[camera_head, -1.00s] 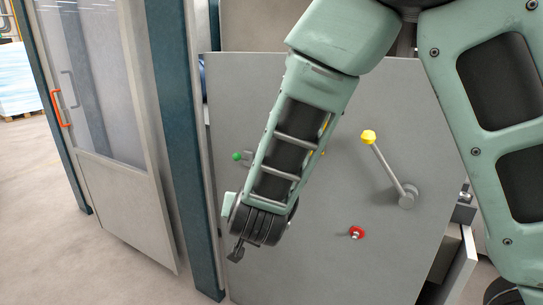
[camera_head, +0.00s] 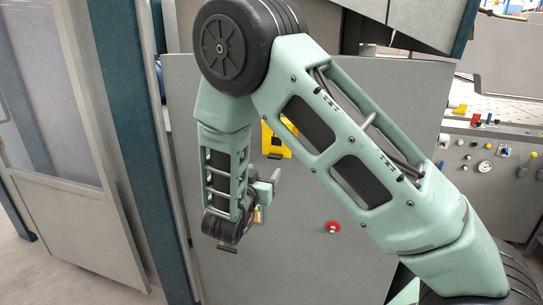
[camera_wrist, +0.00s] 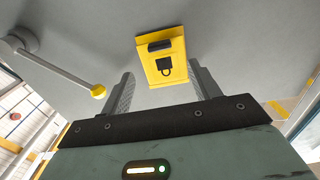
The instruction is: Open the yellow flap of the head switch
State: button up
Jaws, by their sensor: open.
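The yellow flap (camera_wrist: 177,75) is on a grey panel, straight ahead in the wrist view. It has a black handle-like bar (camera_wrist: 160,45) near its top edge in that picture and a black padlock mark below it. It looks closed. In the head view the yellow flap (camera_head: 274,143) is partly hidden behind my arm. My gripper (camera_wrist: 162,72) is open, with one finger on each side of the flap in the wrist picture. Nothing shows between the fingers, and I cannot tell the remaining gap to the flap. In the head view my gripper (camera_head: 268,190) is small, beside my forearm.
A lever with a yellow knob (camera_wrist: 98,91) sticks out left of the flap in the wrist view. A red button (camera_head: 332,227) is low on the grey panel (camera_head: 290,260). A control console (camera_head: 487,155) stands right, a glazed door (camera_head: 50,90) left.

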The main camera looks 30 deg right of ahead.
aim_at(274, 158)
jog(key=p+x, duration=0.2)
jog(key=x, duration=0.7)
